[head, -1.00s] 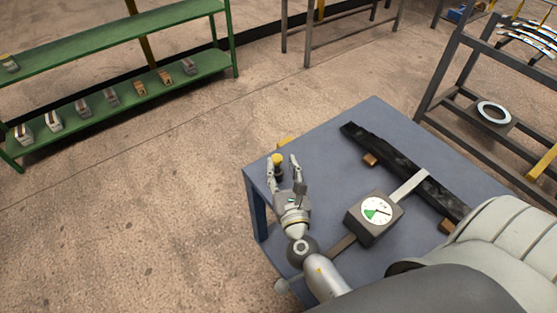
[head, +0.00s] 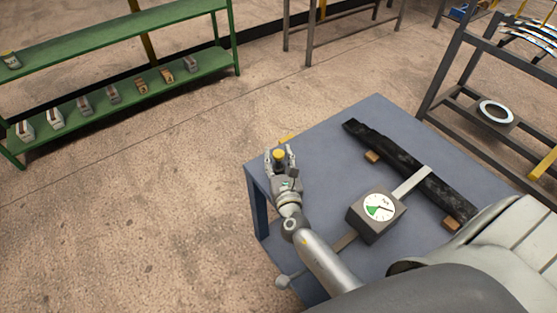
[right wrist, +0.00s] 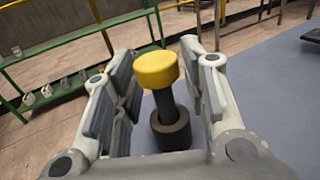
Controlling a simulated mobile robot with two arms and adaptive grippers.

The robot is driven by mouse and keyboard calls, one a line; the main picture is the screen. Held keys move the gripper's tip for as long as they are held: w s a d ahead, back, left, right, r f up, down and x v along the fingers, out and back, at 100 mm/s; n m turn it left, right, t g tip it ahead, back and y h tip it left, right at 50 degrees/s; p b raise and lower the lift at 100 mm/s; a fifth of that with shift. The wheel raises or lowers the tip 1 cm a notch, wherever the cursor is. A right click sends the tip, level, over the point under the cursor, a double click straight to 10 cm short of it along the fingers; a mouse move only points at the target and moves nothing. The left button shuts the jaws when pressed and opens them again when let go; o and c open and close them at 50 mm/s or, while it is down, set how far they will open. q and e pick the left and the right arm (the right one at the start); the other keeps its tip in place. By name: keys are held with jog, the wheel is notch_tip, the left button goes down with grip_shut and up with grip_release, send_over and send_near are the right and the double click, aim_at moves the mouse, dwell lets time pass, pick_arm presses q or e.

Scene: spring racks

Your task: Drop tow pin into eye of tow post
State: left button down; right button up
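The tow pin (right wrist: 156,69) has a yellow cap and a dark shaft, and stands upright near the left corner of the blue-grey table. Its cap also shows in the head view (head: 279,154). The shaft's lower end is inside or behind a dark round collar (right wrist: 171,130), which may be the eye of the tow post; how deep it sits is hidden. My right gripper (head: 280,154) has its fingers on both sides of the pin, and in the right wrist view (right wrist: 158,75) they stand apart with gaps beside the shaft. My left gripper is not in view.
A box with a dial gauge (head: 376,213) stands on the table (head: 325,150) right of my arm. A long black bar (head: 400,155) lies on small wooden blocks behind it. A green shelf (head: 110,60) with several small blocks stands far left, a dark rack (head: 450,75) at right.

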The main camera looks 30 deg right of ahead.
grip_shut()
jog(key=shift+r, duration=0.15)
